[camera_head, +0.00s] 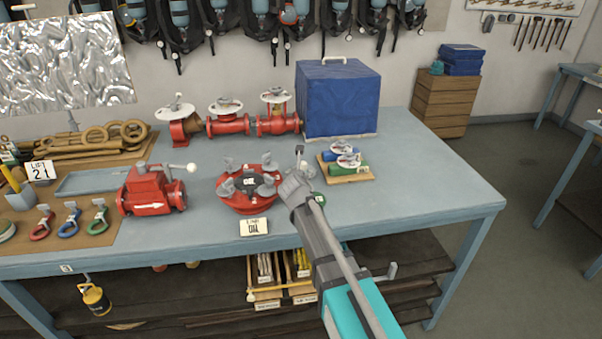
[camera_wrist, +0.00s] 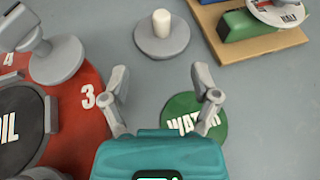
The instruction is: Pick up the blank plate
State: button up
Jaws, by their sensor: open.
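A round grey plate without lettering, with a white upright peg (camera_wrist: 162,38), lies on the bench beyond my fingertips in the wrist view. It may be the blank plate. In the head view its peg (camera_head: 299,153) shows just behind my gripper (camera_head: 295,186). A green disc marked WATER (camera_wrist: 196,118) lies beside and partly under my right finger; a sliver shows in the head view (camera_head: 319,199). My gripper (camera_wrist: 165,88) is open, with bare bench between its fingers. I cannot tell its height above the bench.
A red flange (camera_head: 248,190) with grey clamps and a black OIL centre stands close on the left. A wooden board (camera_head: 348,177) with green and blue valves lies right. A blue covered box (camera_head: 338,98) stands behind. The bench's right end is clear.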

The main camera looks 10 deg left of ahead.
aim_at(303, 164)
jog(key=b+x, duration=0.3)
jog(key=x, duration=0.4)
jog(key=shift+w+f, duration=0.25)
jog(key=shift+w, duration=0.05)
jog(key=shift+w+f, duration=0.1)
jog(key=shift+w, duration=0.3)
jog(key=shift+w, duration=0.1)
jog(key=shift+b+x, duration=1)
jog(key=shift+x, duration=1.55)
grip_shut()
